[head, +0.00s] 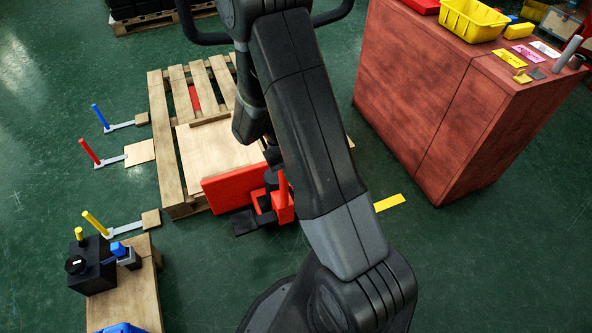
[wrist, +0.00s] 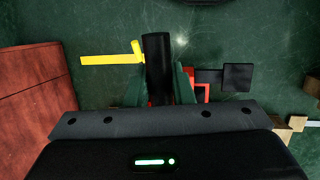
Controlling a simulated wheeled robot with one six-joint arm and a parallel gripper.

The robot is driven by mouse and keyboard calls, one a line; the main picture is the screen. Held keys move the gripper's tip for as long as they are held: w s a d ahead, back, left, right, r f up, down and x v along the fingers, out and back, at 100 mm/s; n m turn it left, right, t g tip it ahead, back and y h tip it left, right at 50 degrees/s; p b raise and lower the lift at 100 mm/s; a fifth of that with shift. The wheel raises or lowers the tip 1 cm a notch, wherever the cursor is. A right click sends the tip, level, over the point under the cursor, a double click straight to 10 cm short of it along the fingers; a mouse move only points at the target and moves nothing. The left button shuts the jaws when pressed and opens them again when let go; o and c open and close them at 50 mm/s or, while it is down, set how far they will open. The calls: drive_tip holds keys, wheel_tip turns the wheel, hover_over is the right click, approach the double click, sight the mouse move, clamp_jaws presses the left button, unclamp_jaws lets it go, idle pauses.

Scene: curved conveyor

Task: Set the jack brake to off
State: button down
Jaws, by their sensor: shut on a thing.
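A red jack body (head: 284,208) with black parts stands at the front edge of the wooden pallet in the head view, partly hidden by my arm. A black pedal-like plate (head: 243,222) sticks out at its left; it also shows in the wrist view (wrist: 238,77). In the wrist view, my gripper (wrist: 158,88) is shut on a thick black bar (wrist: 157,55), with a finger on each side. Red jack parts (wrist: 202,93) show just behind the right finger. I cannot tell for sure which part is the brake or how it is set. The fingers are hidden in the head view.
A red cabinet (head: 430,95) stands at the right. A yellow piece (head: 390,202) lies near the jack. Coloured levers (head: 90,151) stand at the left. Green floor is open between.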

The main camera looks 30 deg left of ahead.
drive_tip(key=c, duration=1.3)
unclamp_jaws()
drive_tip(key=p+v, duration=0.2)
drive_tip(key=v, duration=1)
